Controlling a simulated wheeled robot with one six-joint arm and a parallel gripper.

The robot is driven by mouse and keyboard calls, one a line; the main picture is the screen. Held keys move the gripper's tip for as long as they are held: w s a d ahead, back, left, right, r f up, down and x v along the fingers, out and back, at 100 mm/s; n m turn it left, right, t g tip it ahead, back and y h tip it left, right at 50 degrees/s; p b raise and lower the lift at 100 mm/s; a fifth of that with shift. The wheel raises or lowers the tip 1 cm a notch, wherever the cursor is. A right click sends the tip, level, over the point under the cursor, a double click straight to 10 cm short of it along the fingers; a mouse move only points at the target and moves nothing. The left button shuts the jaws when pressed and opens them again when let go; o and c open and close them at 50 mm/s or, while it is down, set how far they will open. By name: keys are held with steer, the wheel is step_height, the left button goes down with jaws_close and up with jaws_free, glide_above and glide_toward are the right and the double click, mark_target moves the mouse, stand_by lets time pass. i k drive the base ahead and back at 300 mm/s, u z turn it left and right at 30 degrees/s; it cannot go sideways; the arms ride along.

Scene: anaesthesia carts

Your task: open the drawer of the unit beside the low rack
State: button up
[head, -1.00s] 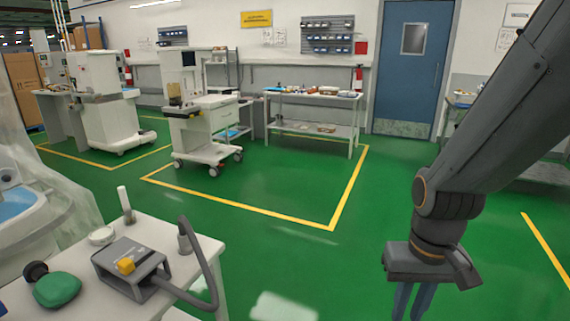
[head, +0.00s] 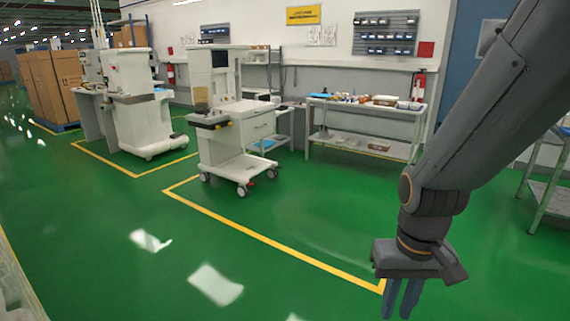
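A white wheeled cart (head: 228,155) stands left of centre, with a screen on top and a drawer front (head: 258,127) facing right. The drawer looks shut. Beside and behind it is a grey shelf rack (head: 262,62), partly hidden by the cart. A low white two-level rack (head: 366,113) with small items stands to the cart's right against the wall. I cannot tell which is the low rack meant. My gripper (head: 402,300) hangs at the lower right, far from the cart. Its two blue fingers point down with a gap between them, empty; the tips are near the picture's lower edge.
Green floor is clear between me and the cart, with yellow lines (head: 275,240) on it. Another white machine (head: 137,110) stands left of the cart, near tall brown boxes (head: 52,85). A grey table (head: 552,180) stands at the right edge.

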mark_target(249, 125)
steer(key=u, duration=0.2)
steer(key=i, duration=5.45)
